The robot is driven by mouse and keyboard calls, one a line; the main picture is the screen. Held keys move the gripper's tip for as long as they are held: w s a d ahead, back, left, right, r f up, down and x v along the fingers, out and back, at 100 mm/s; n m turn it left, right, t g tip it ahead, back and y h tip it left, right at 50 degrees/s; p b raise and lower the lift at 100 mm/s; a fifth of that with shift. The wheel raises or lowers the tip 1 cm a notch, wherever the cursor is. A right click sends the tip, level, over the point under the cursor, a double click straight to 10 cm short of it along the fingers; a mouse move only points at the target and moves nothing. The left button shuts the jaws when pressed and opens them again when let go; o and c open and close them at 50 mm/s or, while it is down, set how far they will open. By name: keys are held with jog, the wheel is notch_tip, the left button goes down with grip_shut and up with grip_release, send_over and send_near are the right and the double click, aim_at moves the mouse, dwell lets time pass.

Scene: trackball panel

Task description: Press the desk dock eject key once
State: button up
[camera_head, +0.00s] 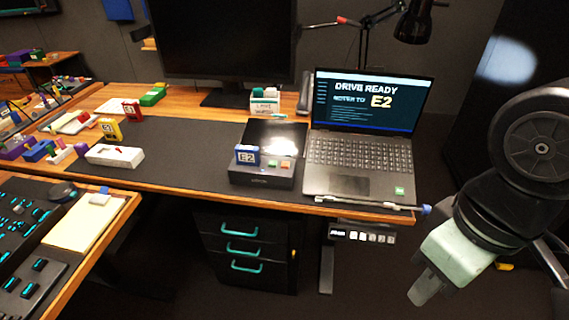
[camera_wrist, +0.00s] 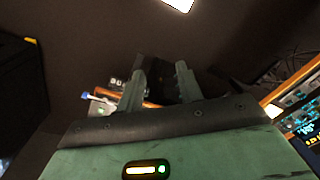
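The desk dock (camera_head: 262,180) is a black box on the desk, left of the laptop. A blue block marked E2 (camera_head: 247,155) stands upright at its front left. A green key (camera_head: 272,164) and an orange-red key (camera_head: 286,164) sit on its top; I cannot read which one is eject. My gripper (camera_head: 427,290) hangs at the lower right, off the desk's front edge and well apart from the dock. In the wrist view, its two fingers (camera_wrist: 159,82) stand apart with nothing held between them. The dock cannot be made out in the wrist view.
The laptop (camera_head: 360,150) shows "DRIVE READY" and a line with E2. A thin rod with a blue end (camera_head: 370,202) lies along the desk's front edge. A labelled strip (camera_head: 362,235) hangs below. The drawer unit (camera_head: 245,250) is under the desk.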

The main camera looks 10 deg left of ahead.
grip_shut()
dwell(1.5)
